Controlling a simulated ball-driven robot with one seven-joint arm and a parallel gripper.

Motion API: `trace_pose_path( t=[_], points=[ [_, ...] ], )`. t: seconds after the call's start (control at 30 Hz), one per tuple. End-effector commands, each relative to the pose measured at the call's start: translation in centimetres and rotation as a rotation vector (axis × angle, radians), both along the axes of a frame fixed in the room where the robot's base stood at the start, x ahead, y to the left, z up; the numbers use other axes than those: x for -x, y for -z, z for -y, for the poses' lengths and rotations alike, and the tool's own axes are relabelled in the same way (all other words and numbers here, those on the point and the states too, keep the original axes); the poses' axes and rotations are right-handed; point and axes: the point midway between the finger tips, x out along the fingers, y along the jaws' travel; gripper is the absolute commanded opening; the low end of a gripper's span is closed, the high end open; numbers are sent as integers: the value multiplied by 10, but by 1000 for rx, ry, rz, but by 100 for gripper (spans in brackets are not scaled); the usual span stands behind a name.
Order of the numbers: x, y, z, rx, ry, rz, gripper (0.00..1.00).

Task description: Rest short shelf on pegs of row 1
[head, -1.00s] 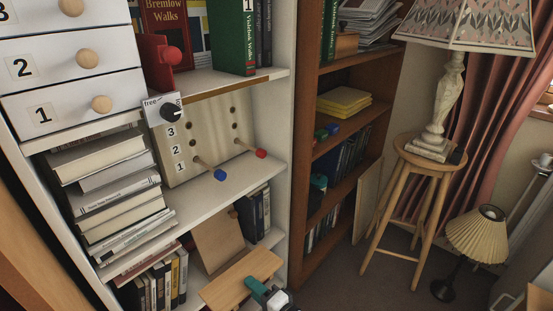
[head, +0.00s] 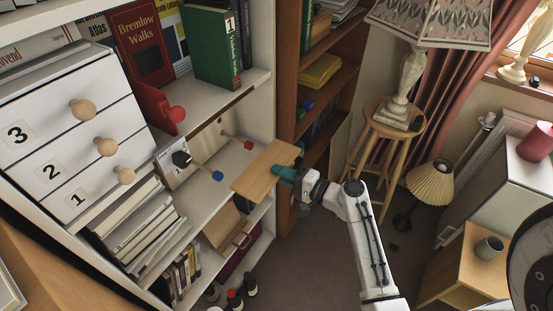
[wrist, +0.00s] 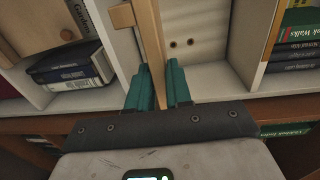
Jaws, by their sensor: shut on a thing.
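The short shelf (head: 262,172), a flat light-wood board, is held by my gripper (head: 286,174) in front of the white bookcase. In the wrist view the teal fingers (wrist: 157,88) are shut on the short shelf (wrist: 151,45), one on each side, with its edge pointing away. The blue-ended peg (head: 217,176) and the red-ended peg (head: 248,146) stick out of the bay's panel. The board is right of the blue end and below the red end, apart from both as far as I can tell. The row numbers are mostly hidden now.
A dial box (head: 173,163) stands at the bay's left edge. A red bookend (head: 165,115) and a green book (head: 211,45) are on the level above. Book stacks (head: 135,222) lie left. A brown bookcase (head: 286,121) and a stool with a lamp (head: 394,117) are at right.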

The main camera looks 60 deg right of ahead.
Motion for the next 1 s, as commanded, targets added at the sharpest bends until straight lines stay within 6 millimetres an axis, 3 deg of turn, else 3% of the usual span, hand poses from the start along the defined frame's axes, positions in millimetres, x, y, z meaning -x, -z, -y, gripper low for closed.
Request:
trace_pose_path(
  t=[0.27,1.0],
  points=[
    [-10,-5,1,-1,-3,2,0],
    [-76,-5,-1,1,-3,1,0]
  ],
)
